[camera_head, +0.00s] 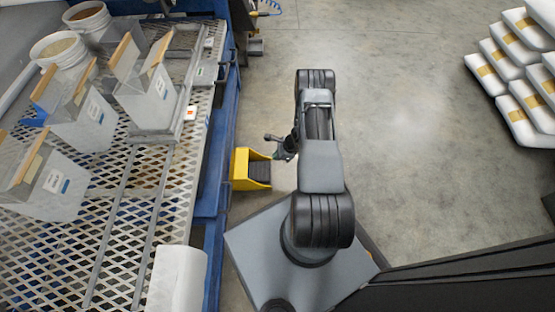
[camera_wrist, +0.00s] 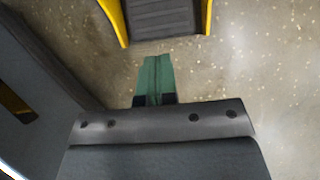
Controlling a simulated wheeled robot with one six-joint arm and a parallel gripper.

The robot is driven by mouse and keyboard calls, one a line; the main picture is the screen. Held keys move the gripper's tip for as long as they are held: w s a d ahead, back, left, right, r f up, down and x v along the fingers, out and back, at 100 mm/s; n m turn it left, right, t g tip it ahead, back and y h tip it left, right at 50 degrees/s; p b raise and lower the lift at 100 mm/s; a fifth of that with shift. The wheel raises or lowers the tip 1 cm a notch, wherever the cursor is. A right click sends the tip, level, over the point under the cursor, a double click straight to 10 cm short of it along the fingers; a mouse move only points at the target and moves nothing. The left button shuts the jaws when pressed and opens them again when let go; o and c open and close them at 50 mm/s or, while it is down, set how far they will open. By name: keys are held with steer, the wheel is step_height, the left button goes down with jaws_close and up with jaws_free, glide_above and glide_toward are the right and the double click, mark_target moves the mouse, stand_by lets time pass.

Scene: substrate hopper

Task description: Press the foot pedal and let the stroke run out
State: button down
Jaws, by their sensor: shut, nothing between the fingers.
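The foot pedal (camera_head: 251,170) sits on the floor beside the blue bench frame, with a yellow guard housing around a dark ribbed tread. In the wrist view the dark ribbed tread (camera_wrist: 162,18) shows at the top between yellow side walls, its far part cut off by the picture edge. My gripper (camera_head: 272,140) is to the right of the pedal in the head view, near its open side. In the wrist view my gripper's green fingers (camera_wrist: 154,62) are together, empty, and point at the tread's open end, with bare floor between them in the picture.
A bench with a metal mesh top (camera_head: 130,215) carries several clear bins and two buckets (camera_head: 60,50) at the left. White sacks (camera_head: 515,60) are stacked at the upper right. The concrete floor (camera_head: 410,130) between is clear.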

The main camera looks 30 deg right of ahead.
steer(key=b, duration=0.5)
glide_toward(261, 171)
steer(key=shift+x, duration=1.25)
steer(key=shift+w, duration=0.1)
steer(key=shift+f, duration=0.1)
steer(key=shift+x, duration=2.5)
steer(key=p+v, duration=0.6)
steer(key=v, duration=0.4)
